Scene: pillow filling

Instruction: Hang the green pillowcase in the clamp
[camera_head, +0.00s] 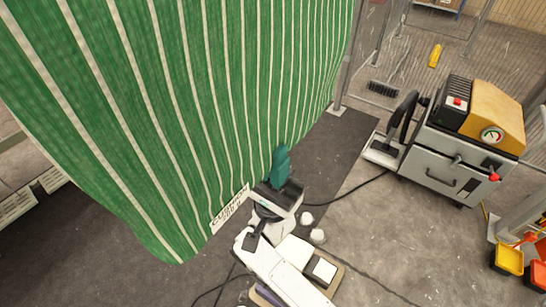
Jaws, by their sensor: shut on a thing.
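My gripper (278,185) is at the lower middle, at the end of my white and dark arm. It is shut on a small, plain teal-green piece of cloth, which looks like the green pillowcase (281,161), bunched and standing up from the jaws. The pillowcase overlaps the lower right edge of a large green-and-white striped fabric (170,110) in the picture; I cannot tell whether they touch. No clamp can be made out with certainty, and part of the area behind the fabric is hidden.
A white lettered label (229,207) sits on the striped fabric's lower edge. A grey and yellow machine (465,140) with a gauge stands at right. Orange and yellow bins (509,259) are at the lower right. A dark cable crosses the floor; the grey floor between is mostly clear.

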